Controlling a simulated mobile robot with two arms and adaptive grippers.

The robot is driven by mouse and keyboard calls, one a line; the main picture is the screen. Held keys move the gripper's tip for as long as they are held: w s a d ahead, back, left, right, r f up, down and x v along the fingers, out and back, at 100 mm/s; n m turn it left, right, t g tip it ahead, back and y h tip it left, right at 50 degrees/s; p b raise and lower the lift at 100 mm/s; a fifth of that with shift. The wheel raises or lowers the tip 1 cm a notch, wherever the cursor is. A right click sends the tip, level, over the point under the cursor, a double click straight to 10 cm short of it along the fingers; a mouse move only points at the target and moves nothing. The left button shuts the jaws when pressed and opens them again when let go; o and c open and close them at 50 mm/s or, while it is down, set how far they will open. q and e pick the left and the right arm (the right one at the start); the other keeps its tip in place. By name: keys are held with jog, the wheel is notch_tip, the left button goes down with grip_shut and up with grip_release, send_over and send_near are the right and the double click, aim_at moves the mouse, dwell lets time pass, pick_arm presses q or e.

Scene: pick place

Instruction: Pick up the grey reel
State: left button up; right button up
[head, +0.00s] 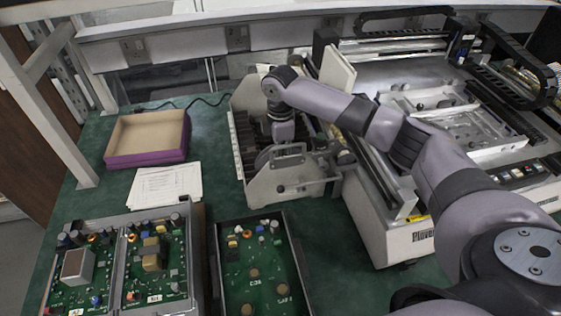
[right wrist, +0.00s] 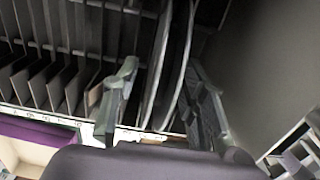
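A thin grey reel (right wrist: 178,65) stands on edge in a slotted rack (head: 242,160), seen edge-on in the right wrist view. My right gripper (right wrist: 162,66) is open, with one finger on each side of the reel's rims. A gap shows between the left finger and the reel; the right finger is close to it, and I cannot tell whether they touch. In the head view my right arm reaches from the right down to the rack, and its fingertips are hard to make out there. My left gripper is not in view.
A purple-edged open box (head: 147,158) and white papers (head: 163,184) lie left of the rack. Circuit boards in metal trays (head: 203,255) fill the front of the green table. A large white machine (head: 395,225) stands close on the right. Dark slot dividers (right wrist: 60,85) stand beside the reel.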

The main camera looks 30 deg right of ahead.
jog(key=shift+f, duration=0.6)
jog(key=shift+c, duration=0.6)
grip_shut()
jog(key=shift+r, duration=0.1)
